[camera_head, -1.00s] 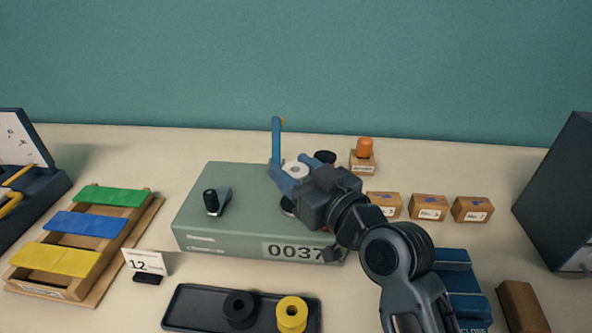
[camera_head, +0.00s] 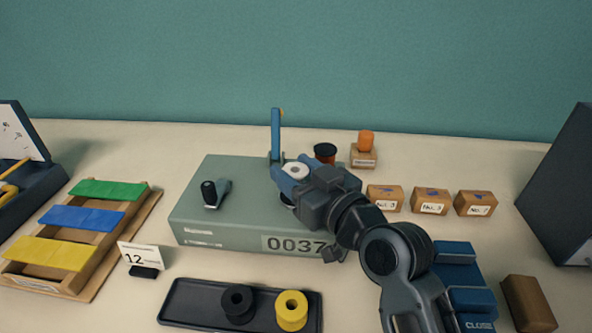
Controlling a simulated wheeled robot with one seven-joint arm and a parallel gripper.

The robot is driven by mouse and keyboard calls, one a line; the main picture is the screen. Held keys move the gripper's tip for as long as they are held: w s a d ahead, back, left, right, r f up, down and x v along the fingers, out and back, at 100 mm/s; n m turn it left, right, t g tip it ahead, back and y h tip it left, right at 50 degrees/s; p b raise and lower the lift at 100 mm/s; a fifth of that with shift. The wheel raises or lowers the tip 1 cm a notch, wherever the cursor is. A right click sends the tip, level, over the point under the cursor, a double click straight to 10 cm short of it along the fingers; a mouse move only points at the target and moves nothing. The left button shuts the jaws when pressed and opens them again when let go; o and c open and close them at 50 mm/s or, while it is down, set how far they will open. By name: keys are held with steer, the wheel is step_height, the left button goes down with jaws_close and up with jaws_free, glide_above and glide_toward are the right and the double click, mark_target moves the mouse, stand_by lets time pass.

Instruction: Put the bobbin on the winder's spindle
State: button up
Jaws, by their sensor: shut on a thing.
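The winder (camera_head: 230,222) is a grey-green box marked 0037, with a black-knobbed crank (camera_head: 212,193) on its left and an upright blue arm (camera_head: 275,135) at its back. A white bobbin (camera_head: 295,171) with a dark centre hole is above the winder's right part. My gripper (camera_head: 297,174) is shut on it, with blue fingers at its near left and far right sides. A dark round part shows just under the near finger. The spindle is hidden, so I cannot tell whether the bobbin is around it.
In front, a black tray (camera_head: 193,303) holds a black spool (camera_head: 238,304) and a yellow spool (camera_head: 291,310). Small labelled boxes (camera_head: 430,201), an orange-topped block (camera_head: 364,151) and a dark spool (camera_head: 325,152) stand behind and right. A coloured-bar instrument (camera_head: 72,232) lies left.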

steer(key=shift+f+b, duration=0.55)
steer(key=shift+f, duration=0.1)
stand_by(0.7)
steer(key=o, duration=1.1)
steer(key=b+v, duration=0.1)
steer(key=v, duration=0.6)
steer(key=shift+s+d, duration=0.2)
steer(key=shift+s, duration=0.15)
